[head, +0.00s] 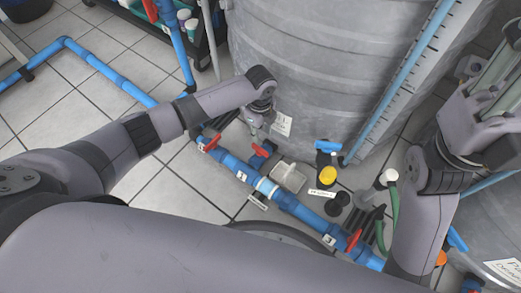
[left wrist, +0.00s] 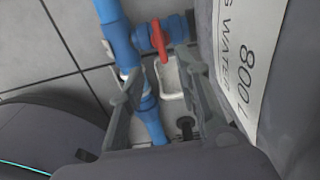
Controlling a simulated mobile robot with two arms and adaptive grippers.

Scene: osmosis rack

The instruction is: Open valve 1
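Blue pipework (head: 232,165) runs along the floor in front of the grey tank, with red valve handles: one at the left (head: 212,143), one on a short branch (head: 262,151), and one at the lower right (head: 353,241). Small white tags sit by them; I cannot read which is valve 1. My left gripper (head: 257,129) points down just above the branch handle, apart from it. In the left wrist view its fingers (left wrist: 160,78) are spread and empty, with a red handle (left wrist: 160,38) beyond the tips. My right gripper (head: 490,95) is at the right edge, its fingers unclear.
The large grey tank (head: 320,70) stands close behind the left gripper. A white tray (head: 289,177), a yellow-capped part (head: 327,175) and a green hose (head: 394,215) are near the pipe.

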